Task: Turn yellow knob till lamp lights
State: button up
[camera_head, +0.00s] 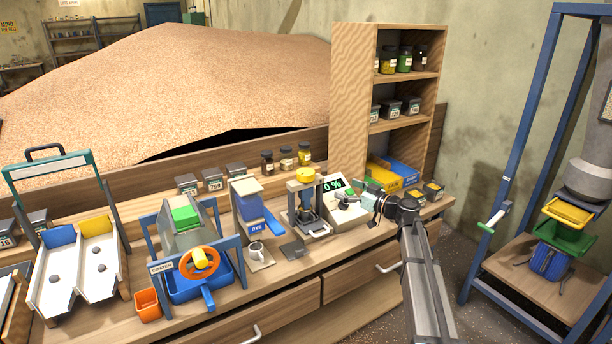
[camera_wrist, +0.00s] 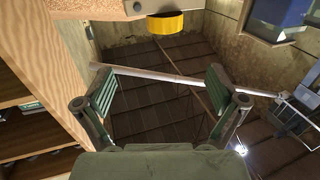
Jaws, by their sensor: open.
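A yellow knob (camera_head: 304,174) sits on top of a small metal press-like stand (camera_head: 309,214) on the bench. To its right is a pale box with a dark display (camera_head: 333,185) reading "0 %". A small green part shows on that box; I cannot tell whether it is a lamp or lit. My gripper (camera_head: 364,190) is beside the box's right side, apart from the knob. In the wrist view my gripper (camera_wrist: 160,88) is open with nothing between its fingers. A yellow round piece (camera_wrist: 166,22) shows beyond it at the top; I cannot tell whether it is the knob.
A blue dye dispenser (camera_head: 248,207) and a mug (camera_head: 256,249) stand left of the press. An orange wheel (camera_head: 187,265) is on a blue-framed device further left. A wooden shelf (camera_head: 352,95) rises behind; yellow and blue boxes (camera_head: 402,172) lie in its bottom.

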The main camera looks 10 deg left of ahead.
jog(key=p, duration=0.5)
send_near(306, 172)
jog(key=shift+g, duration=0.3)
jog(key=x, duration=0.8)
jog(key=shift+w+f, duration=0.15)
jog(key=shift+w, duration=0.25)
jog(key=shift+p+x, duration=0.45)
jog(key=shift+x, duration=0.45)
jog(key=shift+s+f, duration=0.1)
jog(key=c, duration=1.2)
